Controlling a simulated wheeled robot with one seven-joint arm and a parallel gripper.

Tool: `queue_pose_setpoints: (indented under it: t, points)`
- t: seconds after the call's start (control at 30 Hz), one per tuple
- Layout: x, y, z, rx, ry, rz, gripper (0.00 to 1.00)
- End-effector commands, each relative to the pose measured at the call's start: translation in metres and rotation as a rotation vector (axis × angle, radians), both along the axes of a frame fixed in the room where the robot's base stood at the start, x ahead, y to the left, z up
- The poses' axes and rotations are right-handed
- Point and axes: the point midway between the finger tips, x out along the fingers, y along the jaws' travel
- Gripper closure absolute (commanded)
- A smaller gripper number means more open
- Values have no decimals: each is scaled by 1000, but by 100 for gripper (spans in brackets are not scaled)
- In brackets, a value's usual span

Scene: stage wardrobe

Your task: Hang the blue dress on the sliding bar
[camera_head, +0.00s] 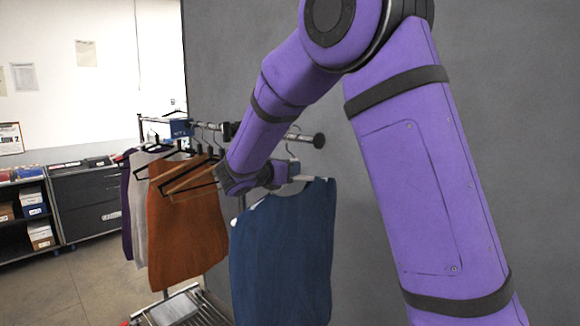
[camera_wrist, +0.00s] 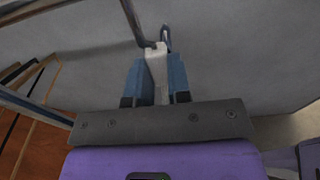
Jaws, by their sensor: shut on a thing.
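The blue dress (camera_head: 285,255) hangs upright from a pale hanger (camera_head: 305,179) below the right end of the sliding bar (camera_head: 300,137). My gripper (camera_head: 285,173) is shut on the hanger just under its hook, above the dress. In the wrist view, the two blue fingers of my gripper (camera_wrist: 157,82) pinch the hanger's white neck (camera_wrist: 155,62). The metal hook rises close to the bar in the head view. I cannot tell whether the hook is around the bar or only beside it. My arm hides part of the bar.
An orange garment (camera_head: 187,235), a pale grey one (camera_head: 139,200) and a purple one hang to the left, with several empty hangers (camera_head: 190,180). The bar ends in a black knob (camera_head: 319,141). A grey wall (camera_head: 370,285) stands behind. Shelves (camera_head: 32,215) are far left.

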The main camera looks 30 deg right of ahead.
Motion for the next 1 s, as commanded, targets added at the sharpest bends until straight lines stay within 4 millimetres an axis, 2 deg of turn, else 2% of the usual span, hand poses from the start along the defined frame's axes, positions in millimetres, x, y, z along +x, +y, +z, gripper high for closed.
queue_pose_setpoints:
  t: [0.6, 0.8, 0.83, 0.9, 0.93, 1.0]
  points:
    - [0, 0, -16, -1, 1, 0, 100]
    - [0, 0, -15, -1, 0, 0, 100]
    - [0, 0, -15, -1, 0, 0, 77]
    - [0, 0, -15, 0, 0, 0, 61]
    - [0, 0, -15, 0, 0, 0, 54]
    - [0, 0, -15, 0, 0, 0, 52]
